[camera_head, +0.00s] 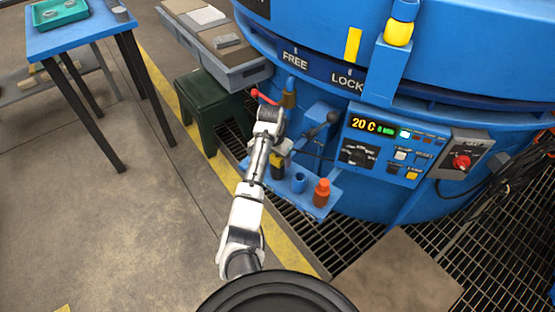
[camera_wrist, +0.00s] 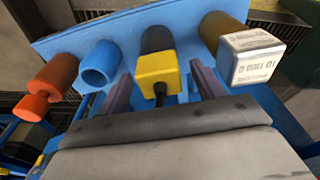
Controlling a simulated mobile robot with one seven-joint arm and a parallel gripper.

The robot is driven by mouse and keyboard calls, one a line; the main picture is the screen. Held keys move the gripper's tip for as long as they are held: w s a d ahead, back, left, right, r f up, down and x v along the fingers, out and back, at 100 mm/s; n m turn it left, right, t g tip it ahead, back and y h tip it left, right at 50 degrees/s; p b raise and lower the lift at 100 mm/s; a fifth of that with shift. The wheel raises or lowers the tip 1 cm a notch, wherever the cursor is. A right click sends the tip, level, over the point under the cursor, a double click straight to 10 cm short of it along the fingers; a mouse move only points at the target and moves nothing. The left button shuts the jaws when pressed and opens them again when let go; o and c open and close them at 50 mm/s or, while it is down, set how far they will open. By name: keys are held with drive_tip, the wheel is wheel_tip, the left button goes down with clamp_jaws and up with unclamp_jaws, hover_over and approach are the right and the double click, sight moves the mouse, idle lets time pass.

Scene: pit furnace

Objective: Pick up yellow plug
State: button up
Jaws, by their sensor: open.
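The yellow plug (camera_wrist: 158,70) has a square yellow block, a black cylindrical body and a dark stub on the block. It is in the middle of the wrist view, on a blue shelf (camera_wrist: 125,30). In the head view the plug (camera_head: 277,161) is partly hidden by my arm. My gripper (camera_wrist: 159,82) is open, with one finger on each side of the plug in the wrist view. Gaps show between the fingers and the yellow block. Whether the fingers reach far enough to surround it is hard to tell. In the head view my gripper is mostly hidden by my wrist.
A blue tube (camera_wrist: 100,64) and an orange-red plug (camera_wrist: 45,85) stand left of the yellow plug in the wrist view. A brass-coloured piece with a white labelled block (camera_wrist: 250,55) is close on the right. The blue furnace with its control panel (camera_head: 388,143) rises behind the shelf.

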drive_tip(key=c, duration=1.1)
drive_tip(key=shift+r, duration=0.15)
